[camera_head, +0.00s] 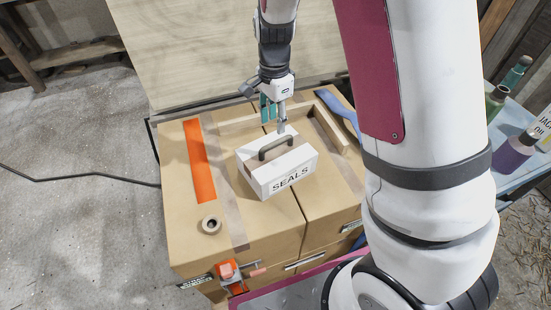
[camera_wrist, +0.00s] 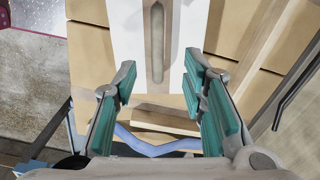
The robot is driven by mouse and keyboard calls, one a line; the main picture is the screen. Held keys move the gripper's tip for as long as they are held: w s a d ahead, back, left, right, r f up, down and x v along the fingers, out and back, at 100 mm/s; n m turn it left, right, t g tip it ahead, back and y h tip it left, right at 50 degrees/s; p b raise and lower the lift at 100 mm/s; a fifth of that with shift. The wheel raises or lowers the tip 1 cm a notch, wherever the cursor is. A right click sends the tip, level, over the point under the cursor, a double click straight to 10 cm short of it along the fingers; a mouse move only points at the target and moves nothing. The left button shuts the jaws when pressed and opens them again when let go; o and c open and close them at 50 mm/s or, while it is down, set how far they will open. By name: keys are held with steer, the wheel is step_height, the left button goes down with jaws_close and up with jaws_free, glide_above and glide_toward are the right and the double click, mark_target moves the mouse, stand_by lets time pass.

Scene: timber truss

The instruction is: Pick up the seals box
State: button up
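The seals box (camera_head: 284,174) is a white case with a grey-brown handle (camera_head: 276,147) and "SEALS" in dark letters on its front. My gripper (camera_head: 274,112) hangs above and just behind the box, with teal finger pads. In the wrist view, my gripper (camera_wrist: 160,75) is open, its two fingers well apart with nothing between the pads. The white box (camera_wrist: 130,40) and its handle (camera_wrist: 157,42) show at the top centre of that view, in line with the gap between the fingers.
An orange strip (camera_head: 200,165) and a tape roll (camera_head: 209,225) lie left of the box. Wooden pieces (camera_head: 330,128) and a blue curved item (camera_head: 336,107) lie behind and right. An orange clamp (camera_head: 230,274) is at the front edge. Bottles (camera_head: 514,152) stand at far right.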

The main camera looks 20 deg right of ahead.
mark_target(276, 141)
steer(key=f, duration=0.9)
steer(key=shift+s+d+f, duration=0.15)
steer(key=shift+d+f, duration=0.05)
steer(key=shift+d, duration=0.05)
jaws_close()
